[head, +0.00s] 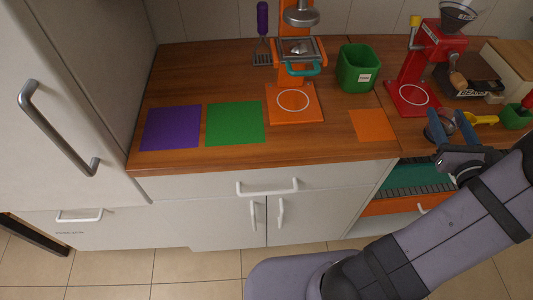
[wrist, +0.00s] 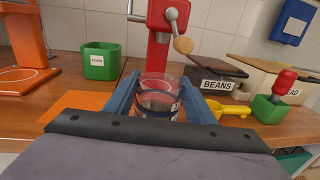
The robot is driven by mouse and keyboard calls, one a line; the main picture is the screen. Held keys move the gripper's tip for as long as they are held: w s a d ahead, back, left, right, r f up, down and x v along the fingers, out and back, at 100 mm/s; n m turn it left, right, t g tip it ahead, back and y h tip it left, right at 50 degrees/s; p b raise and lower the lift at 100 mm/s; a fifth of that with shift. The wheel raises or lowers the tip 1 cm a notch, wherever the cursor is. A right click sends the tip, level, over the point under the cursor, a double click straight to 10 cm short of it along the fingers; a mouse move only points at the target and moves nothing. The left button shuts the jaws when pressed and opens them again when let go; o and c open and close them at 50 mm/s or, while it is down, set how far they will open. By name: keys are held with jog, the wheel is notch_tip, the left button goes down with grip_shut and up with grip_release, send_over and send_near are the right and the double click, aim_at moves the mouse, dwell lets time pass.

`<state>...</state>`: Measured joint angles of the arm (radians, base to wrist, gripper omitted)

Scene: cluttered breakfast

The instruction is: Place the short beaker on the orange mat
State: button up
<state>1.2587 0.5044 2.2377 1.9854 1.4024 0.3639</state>
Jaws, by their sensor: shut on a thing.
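The short beaker (wrist: 158,100) is clear glass and sits between the two blue fingers of my gripper (wrist: 160,95) in the wrist view. My gripper (head: 448,122) is shut on it. In the head view the beaker is small and mostly hidden by the fingers. Whether it touches the counter is hard to tell. The orange mat (head: 372,125) lies flat and empty on the counter, left of my gripper. It also shows at the left in the wrist view (wrist: 72,104), partly hidden by my gripper.
A red grinder (head: 410,92) stands behind my gripper. A green box (head: 358,70) stands behind the orange mat, and an orange machine (head: 295,105) is to its left. A yellow scoop (head: 482,119) and a small green container (head: 515,118) are on the right. Purple (head: 171,128) and green (head: 235,123) mats lie left.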

jog(key=shift+w+a, duration=0.1)
jog(key=w+a+r+n+y, duration=0.2)
jog(key=w+a+r+y, duration=0.2)
jog(key=a, duration=0.3)
jog(key=w+a+r+n+y, duration=0.3)
jog(key=a+r, duration=0.1)
jog(key=a, duration=0.4)
jog(key=shift+w+d+f+b, duration=0.15)
jog(key=shift+f+b, duration=0.2)
jog(key=shift+f, duration=2.25)
jog(key=shift+d+f+b, duration=0.15)
jog(key=shift+f+b, duration=0.2)
jog(key=shift+f, duration=2.25)
jog(key=shift+f, duration=0.1)
jog(key=shift+f, duration=0.15)
jog(key=o, duration=1.2)
